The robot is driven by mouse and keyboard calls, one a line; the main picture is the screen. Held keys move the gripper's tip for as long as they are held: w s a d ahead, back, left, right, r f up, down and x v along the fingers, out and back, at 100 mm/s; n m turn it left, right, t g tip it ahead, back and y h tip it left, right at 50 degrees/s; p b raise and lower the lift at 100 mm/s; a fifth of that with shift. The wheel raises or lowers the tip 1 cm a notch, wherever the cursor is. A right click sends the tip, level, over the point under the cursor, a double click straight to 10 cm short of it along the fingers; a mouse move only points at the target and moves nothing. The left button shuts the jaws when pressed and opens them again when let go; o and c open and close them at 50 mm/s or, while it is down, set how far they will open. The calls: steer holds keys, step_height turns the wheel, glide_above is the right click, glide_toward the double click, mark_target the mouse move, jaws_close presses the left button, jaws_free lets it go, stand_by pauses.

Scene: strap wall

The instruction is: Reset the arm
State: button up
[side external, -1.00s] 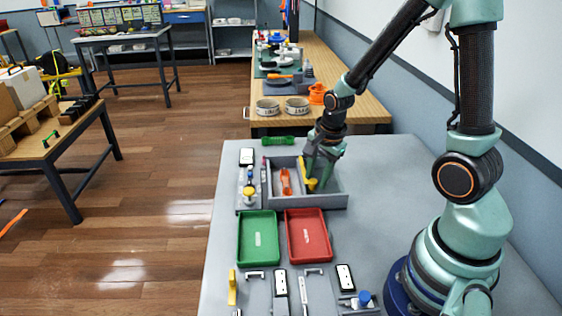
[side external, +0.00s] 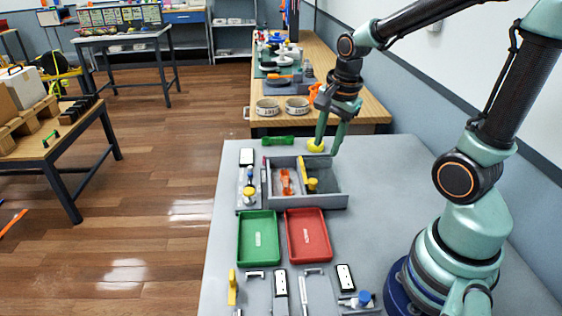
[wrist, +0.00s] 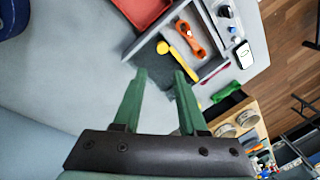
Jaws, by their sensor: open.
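My gripper (side external: 327,146) is open and empty, raised beyond the back edge of the grey divided tray (side external: 315,201). In the wrist view its two green fingers (wrist: 160,75) are spread apart with nothing between them. The tray holds an orange tool (side external: 286,182) in its left compartment; it also shows in the wrist view (wrist: 190,38). A yellow-handled tool (side external: 302,170) lies by the divider, and it shows in the wrist view (wrist: 182,53). A round yellow thing (side external: 315,146) shows beside one fingertip; whether they touch, I cannot tell.
A green tray (side external: 241,240) and a red tray (side external: 325,235) are in front of the grey tray. A green tool (side external: 278,140) lies behind it. Several small items line the near edge. The right part of the table is clear. A wooden bench (side external: 350,110) stands behind.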

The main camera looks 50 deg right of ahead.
steer(key=s+a+r+n+t, duration=0.2)
steer(key=a+r+n, duration=0.5)
steer(key=n, duration=1.1)
steer(key=shift+s+a+r+t+y, duration=0.25)
steer(key=shift+s+a+t+y, duration=0.1)
steer(key=shift+a+t, duration=0.35)
steer(key=shift+o, duration=1.1)
